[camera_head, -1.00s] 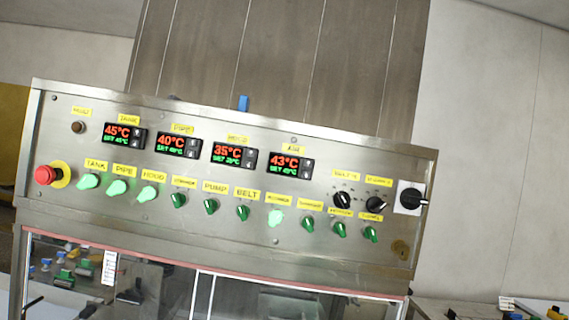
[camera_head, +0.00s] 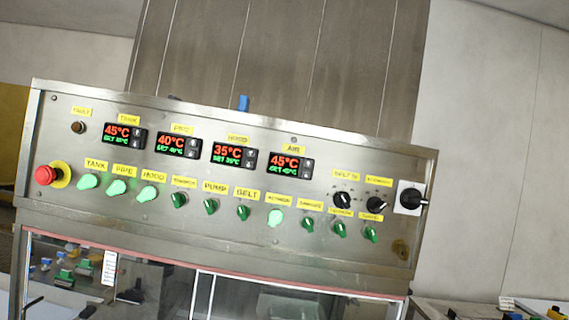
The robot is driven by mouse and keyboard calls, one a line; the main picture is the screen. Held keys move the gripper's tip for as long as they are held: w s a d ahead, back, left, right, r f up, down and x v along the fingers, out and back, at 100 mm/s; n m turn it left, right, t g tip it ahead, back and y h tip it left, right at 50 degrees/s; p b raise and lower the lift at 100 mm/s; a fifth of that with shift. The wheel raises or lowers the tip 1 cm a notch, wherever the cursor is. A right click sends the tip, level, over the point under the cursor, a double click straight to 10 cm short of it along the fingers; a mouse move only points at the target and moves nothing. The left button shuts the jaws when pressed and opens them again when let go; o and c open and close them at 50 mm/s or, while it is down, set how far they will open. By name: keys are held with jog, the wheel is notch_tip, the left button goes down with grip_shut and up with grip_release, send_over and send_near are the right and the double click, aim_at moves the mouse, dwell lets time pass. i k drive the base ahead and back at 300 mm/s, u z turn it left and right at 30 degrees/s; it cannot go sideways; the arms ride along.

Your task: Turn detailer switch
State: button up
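A steel control panel (camera_head: 230,120) tilts down to the right across the head view. Its lower row holds green switches; those under the TANK (camera_head: 88,181), PIPE (camera_head: 117,187) and HOOD (camera_head: 147,194) labels glow bright. The PUMP switch (camera_head: 210,207) and BELT switch (camera_head: 242,213) are dark green. Right of BELT is a lit switch (camera_head: 275,219), then dark ones (camera_head: 308,225), (camera_head: 340,230) and (camera_head: 371,235). Their small labels are too blurred to read, so I cannot tell which is the detailer switch. My gripper is not in view.
A red emergency button (camera_head: 45,175) stands out at the panel's left end. Two black dials (camera_head: 342,199) and a black rotary switch (camera_head: 411,199) are at the right. Red-and-green displays (camera_head: 125,137) line the upper row. Glass doors (camera_head: 200,295) are below.

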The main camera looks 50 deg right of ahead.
aim_at(339, 228)
jog(key=u, duration=0.2)
jog(key=i, duration=0.6)
jog(key=z, duration=1.75)
